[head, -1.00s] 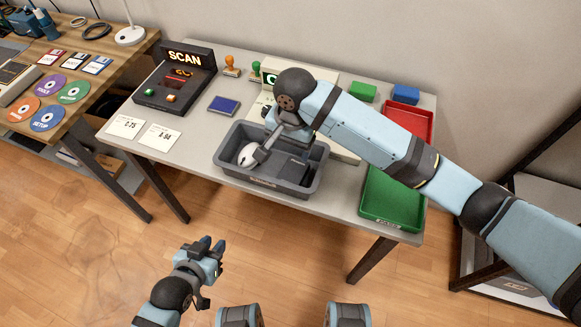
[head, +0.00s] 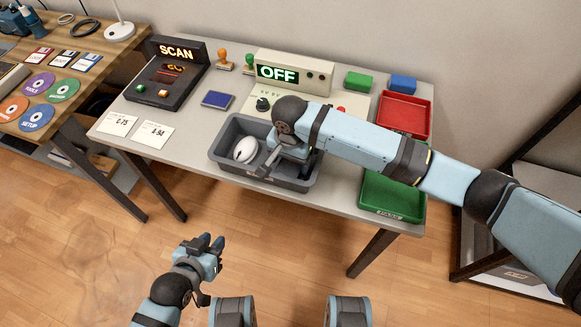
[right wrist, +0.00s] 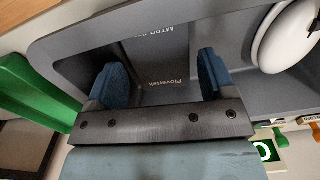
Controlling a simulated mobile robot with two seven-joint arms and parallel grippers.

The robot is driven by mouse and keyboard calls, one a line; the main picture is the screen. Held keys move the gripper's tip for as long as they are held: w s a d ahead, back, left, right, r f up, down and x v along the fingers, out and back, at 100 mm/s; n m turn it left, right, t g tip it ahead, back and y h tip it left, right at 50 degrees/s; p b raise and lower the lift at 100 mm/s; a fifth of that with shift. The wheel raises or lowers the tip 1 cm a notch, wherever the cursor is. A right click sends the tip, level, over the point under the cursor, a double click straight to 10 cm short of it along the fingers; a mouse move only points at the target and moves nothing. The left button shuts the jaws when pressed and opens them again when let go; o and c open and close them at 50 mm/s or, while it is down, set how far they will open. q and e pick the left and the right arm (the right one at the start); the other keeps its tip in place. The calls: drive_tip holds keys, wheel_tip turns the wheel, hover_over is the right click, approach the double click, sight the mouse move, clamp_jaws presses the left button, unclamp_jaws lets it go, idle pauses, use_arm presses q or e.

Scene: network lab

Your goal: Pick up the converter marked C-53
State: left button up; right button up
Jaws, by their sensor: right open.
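A dark box-shaped device (right wrist: 158,52) lies in the grey bin (head: 228,165). The right wrist view shows the word "Plovertek" and a second, partly readable line on it; no C-53 mark is readable. My right gripper (right wrist: 161,78) is open, with its blue fingertips apart on either side of the device's printed face. Whether they touch it is unclear. In the head view my right gripper (head: 272,166) reaches into the bin's right half and mostly hides the device. My left gripper (head: 212,246) hangs low in front of the table; its jaw gap is unclear.
Right of the bin are a green tray (head: 390,192) and a red tray (head: 404,116). A display reading OFF (head: 278,73) and a SCAN unit (head: 170,75) stand behind.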

wheel_tip(320, 180, down, 2)
drive_tip(key=shift+f, duration=0.4)
drive_tip(key=c, duration=0.8)
drive_tip(key=shift+c, duration=0.2)
